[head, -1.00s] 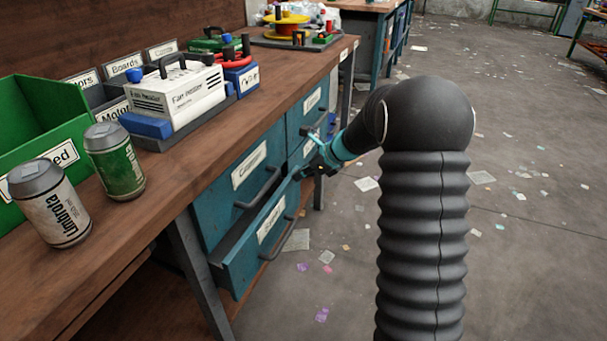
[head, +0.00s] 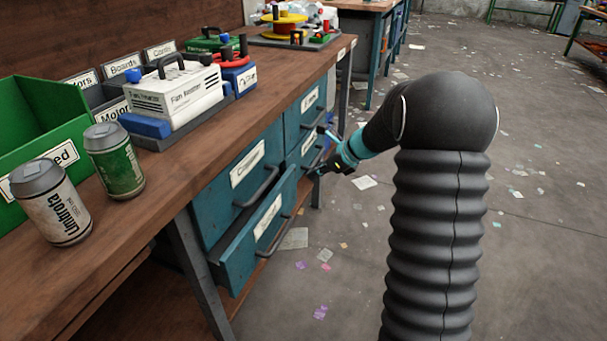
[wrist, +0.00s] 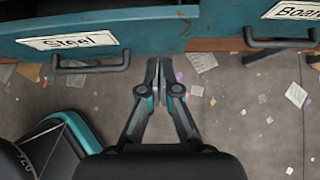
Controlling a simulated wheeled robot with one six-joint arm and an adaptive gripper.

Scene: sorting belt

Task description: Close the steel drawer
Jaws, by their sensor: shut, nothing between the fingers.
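The steel drawer is the blue-green lower left drawer (head: 236,264) under the bench in the head view, standing partly pulled out. Its label reads "Steel" in the wrist view, where its front (wrist: 150,30) and dark bar handle (wrist: 92,68) show at the upper left. My gripper (head: 314,172) is beside the right end of this drawer, near the right-hand drawers. In the wrist view my gripper (wrist: 164,66) is shut and empty, with its tips just below the drawer's right end in the picture. I cannot tell whether they touch it.
A drawer labelled "Boar…" (wrist: 248,14), with a bar handle, sits at the right in the wrist view. The drawer above the steel one (head: 225,195) is shut. Cans, a green bin (head: 60,125) and a white box stand on the bench (head: 170,220). The floor at right is open, with scattered paper.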

